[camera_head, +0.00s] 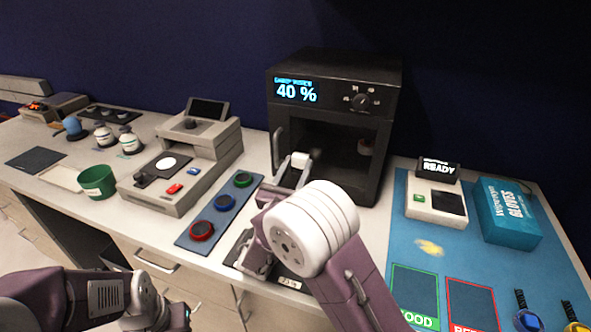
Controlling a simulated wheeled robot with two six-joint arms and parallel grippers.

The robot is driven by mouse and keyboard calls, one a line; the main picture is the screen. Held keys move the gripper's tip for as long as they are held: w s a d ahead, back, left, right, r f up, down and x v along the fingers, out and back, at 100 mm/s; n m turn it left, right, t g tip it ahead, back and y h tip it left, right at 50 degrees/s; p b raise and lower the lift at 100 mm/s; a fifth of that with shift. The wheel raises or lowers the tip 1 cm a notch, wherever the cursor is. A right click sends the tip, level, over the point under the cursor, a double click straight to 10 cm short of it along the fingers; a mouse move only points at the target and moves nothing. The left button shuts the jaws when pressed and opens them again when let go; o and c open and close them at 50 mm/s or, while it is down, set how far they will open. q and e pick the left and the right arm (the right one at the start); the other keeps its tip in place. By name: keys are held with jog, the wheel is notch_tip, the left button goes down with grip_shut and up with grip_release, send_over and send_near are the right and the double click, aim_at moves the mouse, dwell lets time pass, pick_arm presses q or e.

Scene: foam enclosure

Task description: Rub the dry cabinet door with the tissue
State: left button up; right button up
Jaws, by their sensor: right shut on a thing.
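The black dry cabinet (385,88) stands at the back with a lit display reading 40 %. Its dark glass door (335,137) faces me, with a vertical handle (277,148) on the left side. My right gripper (297,166) is at the lower left of the door, shut on a small white piece that looks like the tissue (300,160). Whether the tissue touches the glass is hard to tell. My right wrist hides the counter below the door. My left gripper (180,317) is low at the bottom edge, mostly hidden, its jaws unclear.

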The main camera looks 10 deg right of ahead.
jog(key=shift+w+d, duration=0.6)
jog(key=shift+w, duration=0.2)
dwell(0.5)
jog(key=shift+s+d, duration=0.6)
jog(key=shift+d, duration=0.25)
jog(key=shift+s+d, duration=0.55)
jog(key=shift+d, duration=0.25)
jog(key=shift+w, duration=0.1)
jog(key=shift+w+a, duration=0.55)
jog(key=shift+a, duration=0.3)
jog(key=shift+w+a, duration=0.55)
jog(key=shift+a, duration=0.3)
jog(key=shift+s, duration=0.1)
